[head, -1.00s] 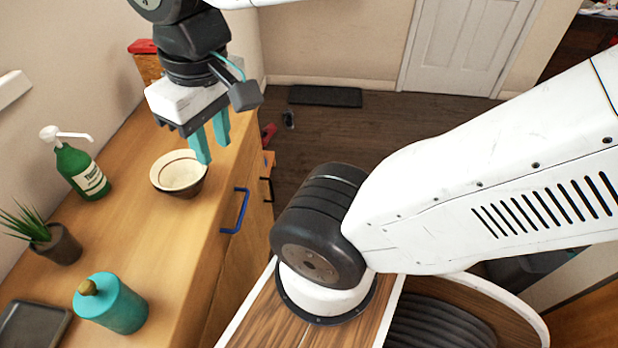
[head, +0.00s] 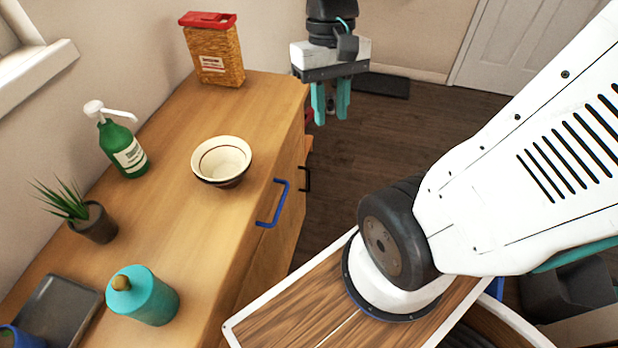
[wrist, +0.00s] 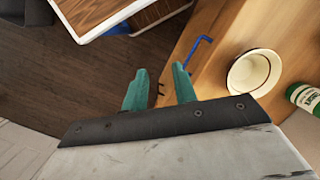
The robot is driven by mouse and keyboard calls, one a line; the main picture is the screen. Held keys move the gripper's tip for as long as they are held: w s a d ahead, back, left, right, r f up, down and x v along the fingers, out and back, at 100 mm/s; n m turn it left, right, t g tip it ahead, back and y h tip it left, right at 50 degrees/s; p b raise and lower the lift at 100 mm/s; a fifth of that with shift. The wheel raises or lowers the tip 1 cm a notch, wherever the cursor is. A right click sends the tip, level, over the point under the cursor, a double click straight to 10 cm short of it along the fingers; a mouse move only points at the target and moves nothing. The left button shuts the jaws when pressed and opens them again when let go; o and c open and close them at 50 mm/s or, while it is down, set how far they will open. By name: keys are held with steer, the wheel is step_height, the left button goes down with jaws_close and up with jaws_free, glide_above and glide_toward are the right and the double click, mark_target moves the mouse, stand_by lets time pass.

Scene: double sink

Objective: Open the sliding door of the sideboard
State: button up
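The wooden sideboard (head: 175,165) runs along the wall at the left in the head view. Its front carries a blue handle (head: 273,204) and, farther back, a black handle (head: 305,179). The blue handle also shows in the wrist view (wrist: 196,50). My gripper (head: 331,119) hangs with its teal fingers pointing down, beyond the sideboard's front face near its far end. The fingers are apart with nothing between them, and they touch neither handle. In the wrist view the black handle shows small between the fingertips (wrist: 160,78). The door's own edges are hard to make out.
On the sideboard top stand a cream bowl (head: 221,162), a green pump bottle (head: 125,148), a potted plant (head: 95,222), a teal jar (head: 145,297), a dark tray (head: 60,308) and a red-lidded box (head: 213,55). The floor (head: 400,135) before the sideboard is clear.

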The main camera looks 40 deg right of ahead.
steer(key=w+d+f+m+g+y, duration=0.1)
steer(key=w+d+f+m+y, duration=0.4)
steer(key=f, duration=0.5)
steer(key=w+d+f+m+g+y, duration=0.1)
steer(key=w+d+f+m+y, duration=0.25)
steer(key=w+f, duration=0.5)
steer(key=m+t+y, duration=0.4)
steer(key=m+t, duration=1.1)
steer(key=t, duration=0.1)
glide_toward(309, 179)
steer(key=w+a+f, duration=0.2)
steer(key=x, duration=0.7)
steer(key=shift+w+d+r, duration=0.1)
steer(key=shift+w+r, duration=0.1)
steer(key=shift+r, duration=0.2)
